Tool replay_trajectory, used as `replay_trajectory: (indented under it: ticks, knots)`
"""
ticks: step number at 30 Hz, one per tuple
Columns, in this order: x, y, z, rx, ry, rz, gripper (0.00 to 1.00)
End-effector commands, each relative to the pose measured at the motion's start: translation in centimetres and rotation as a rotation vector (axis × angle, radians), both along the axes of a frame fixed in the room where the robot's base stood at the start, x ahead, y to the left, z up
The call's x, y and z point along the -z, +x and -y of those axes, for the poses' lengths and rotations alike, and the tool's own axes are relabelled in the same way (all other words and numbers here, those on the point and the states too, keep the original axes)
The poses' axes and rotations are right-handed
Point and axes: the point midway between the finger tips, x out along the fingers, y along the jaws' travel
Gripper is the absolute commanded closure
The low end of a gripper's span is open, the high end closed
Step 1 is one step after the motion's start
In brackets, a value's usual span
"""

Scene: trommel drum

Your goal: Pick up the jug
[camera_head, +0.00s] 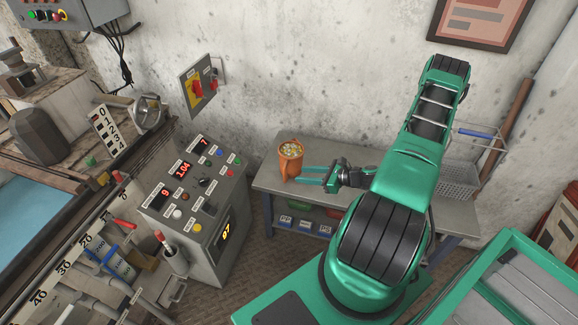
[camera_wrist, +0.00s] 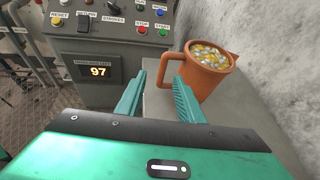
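The orange-brown jug (camera_head: 291,158) stands upright at the left end of the grey bench (camera_head: 330,152), filled with small yellow and pale pieces. In the wrist view the jug (camera_wrist: 212,75) is ahead and to the right, with its handle (camera_wrist: 168,62) on its left side and its spout at right. My gripper (camera_head: 299,175) is open and empty, its two teal fingers pointing left at the jug. In the wrist view the handle shows between the fingertips (camera_wrist: 160,78); I cannot tell whether it is between them or just beyond. The right finger covers part of the jug.
A grey control console (camera_head: 195,195) stands left of the bench; it is also ahead in the wrist view (camera_wrist: 105,50). The concrete wall (camera_head: 330,80) is close behind the bench. A wire basket (camera_head: 460,180) is at the right end. Labelled bins (camera_head: 305,222) sit below the top.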

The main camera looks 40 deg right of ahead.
Motion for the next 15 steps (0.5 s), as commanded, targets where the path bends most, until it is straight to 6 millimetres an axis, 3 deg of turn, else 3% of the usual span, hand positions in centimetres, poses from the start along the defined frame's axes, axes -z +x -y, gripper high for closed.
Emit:
replay_trajectory:
  ticks: [5,15]
  knots:
    - [0.6,0.4,0.1,0.038,0.033,0.003,0.66]
    - [2.4,4.1,-1.7,0.036,0.031,0.002,0.66]
